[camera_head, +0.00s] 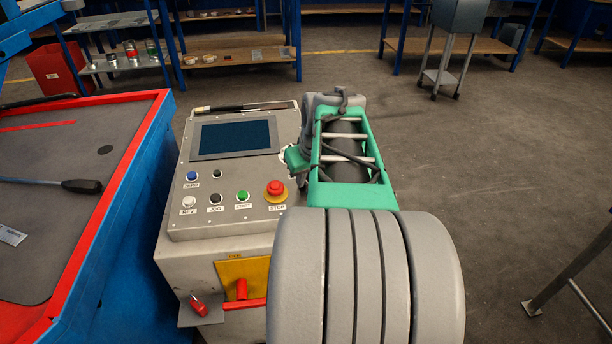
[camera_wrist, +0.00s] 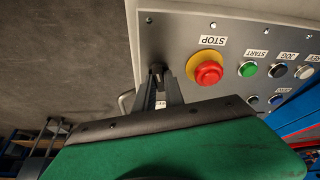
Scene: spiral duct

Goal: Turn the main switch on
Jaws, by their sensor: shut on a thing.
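The grey control panel (camera_head: 228,165) stands in the middle of the head view. In the wrist view, my gripper (camera_wrist: 161,80) is shut on a small black knob (camera_wrist: 157,69), beside the red STOP button (camera_wrist: 208,70). A label near the knob is mostly hidden by the fingers. In the head view, my arm hides the fingers and the knob. On the panel's front, a yellow plate (camera_head: 258,268) carries a red handle (camera_head: 241,289). I cannot tell from the labels which control is the main switch.
The red STOP button (camera_head: 276,190) and the green START button (camera_head: 242,196) are close to my arm on the panel. A red padlock (camera_head: 198,305) hangs at the lower front. A blue and red table (camera_head: 134,142) stands left. Open floor lies right.

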